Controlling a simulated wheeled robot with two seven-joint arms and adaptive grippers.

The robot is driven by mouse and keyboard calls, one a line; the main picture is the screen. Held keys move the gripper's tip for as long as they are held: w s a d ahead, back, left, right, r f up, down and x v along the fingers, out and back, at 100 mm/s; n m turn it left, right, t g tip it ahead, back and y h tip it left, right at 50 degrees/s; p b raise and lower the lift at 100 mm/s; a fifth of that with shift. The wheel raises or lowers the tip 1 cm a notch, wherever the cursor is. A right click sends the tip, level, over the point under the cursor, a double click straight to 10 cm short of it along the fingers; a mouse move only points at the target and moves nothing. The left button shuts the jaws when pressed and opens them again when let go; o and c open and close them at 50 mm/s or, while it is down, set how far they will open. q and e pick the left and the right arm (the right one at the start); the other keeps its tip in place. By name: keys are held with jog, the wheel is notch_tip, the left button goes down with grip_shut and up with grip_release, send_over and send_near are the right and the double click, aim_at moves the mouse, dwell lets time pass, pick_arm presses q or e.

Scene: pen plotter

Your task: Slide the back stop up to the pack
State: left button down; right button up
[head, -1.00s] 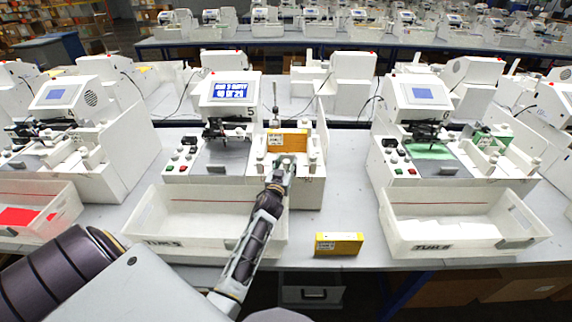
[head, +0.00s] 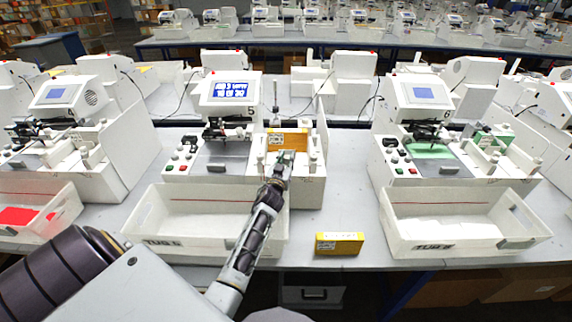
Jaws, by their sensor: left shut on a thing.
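The yellow-orange pack (head: 288,138) stands in the feeder on the right side of plotter 5 (head: 228,92). My left gripper (head: 284,160) is at the feeder, just in front of the pack on its near side. It is shut on a small part there, which looks like the back stop. My fingers hide most of that part, so I cannot tell whether it touches the pack. My right gripper is not in view.
A white tub (head: 180,218) stands in front of plotter 5, under my left forearm. A yellow box (head: 339,243) lies on the bench right of it. Another tub (head: 445,232) stands before plotter 6 (head: 420,97). Bare bench (head: 345,190) lies between the machines.

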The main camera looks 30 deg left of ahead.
pick_arm(q)
jog(key=shift+w+a, duration=0.4)
jog(key=shift+w, duration=0.25)
jog(key=c, duration=1.2)
grip_release()
jog(key=shift+o, duration=0.2)
jog(key=v, duration=1.2)
jog(key=shift+c, duration=0.5)
